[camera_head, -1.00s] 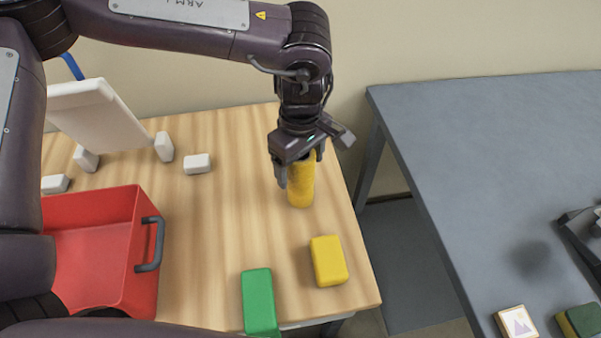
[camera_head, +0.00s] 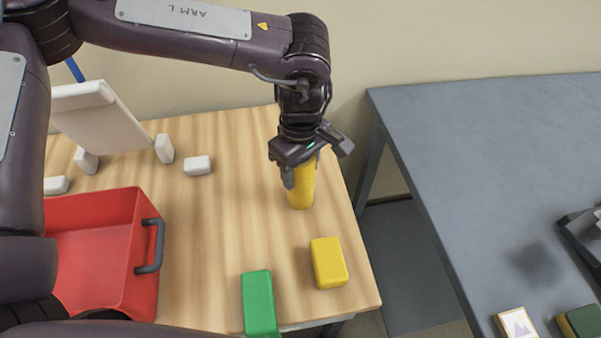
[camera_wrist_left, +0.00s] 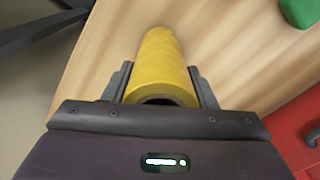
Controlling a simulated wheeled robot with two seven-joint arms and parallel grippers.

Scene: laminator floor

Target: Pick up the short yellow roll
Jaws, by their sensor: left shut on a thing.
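The short yellow roll (camera_head: 301,188) stands upright, or nearly so, near the right edge of the wooden table. My left gripper (camera_head: 302,180) comes down on it from above and is shut on its upper part. In the left wrist view the yellow roll (camera_wrist_left: 160,65) lies between the two fingers of my left gripper (camera_wrist_left: 160,85), with its hollow end towards the palm. I cannot tell whether its lower end touches the table. My right gripper does not show clearly in any view.
A yellow block (camera_head: 328,262) and a green block (camera_head: 260,303) lie in front of the roll. A red bin (camera_head: 145,215) with a grey handle stands at the left. Several white blocks (camera_head: 197,165) lie behind it. A grey table (camera_head: 480,150) stands to the right, across a gap.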

